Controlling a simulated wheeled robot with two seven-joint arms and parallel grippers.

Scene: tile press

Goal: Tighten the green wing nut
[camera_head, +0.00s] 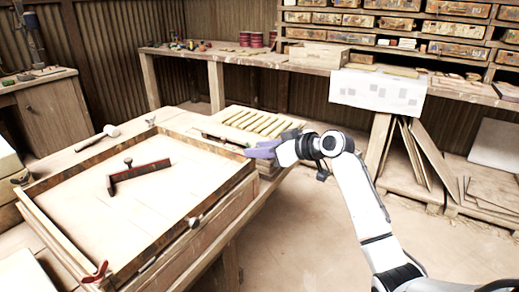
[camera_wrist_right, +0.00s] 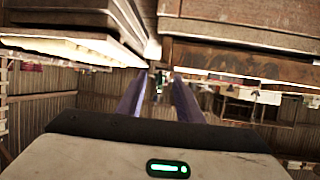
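A wooden press frame (camera_head: 221,193) lies on the workbench, with small fasteners around it. My right gripper (camera_head: 262,150), with purple fingers, is at the frame's right far corner. In the right wrist view the two fingers (camera_wrist_right: 158,98) stand apart, and a small dark piece with a greenish tint (camera_wrist_right: 158,80) shows between their tips. It may be the green wing nut; it is too small to be sure, and I cannot tell whether the fingers touch it. My left gripper is not in view.
A dark red angled tool (camera_head: 140,175) lies inside the frame. A mallet (camera_head: 98,138) lies on the bench behind it. A slatted rack (camera_head: 262,122) stands beside the gripper. The floor (camera_head: 300,230) right of the bench is clear.

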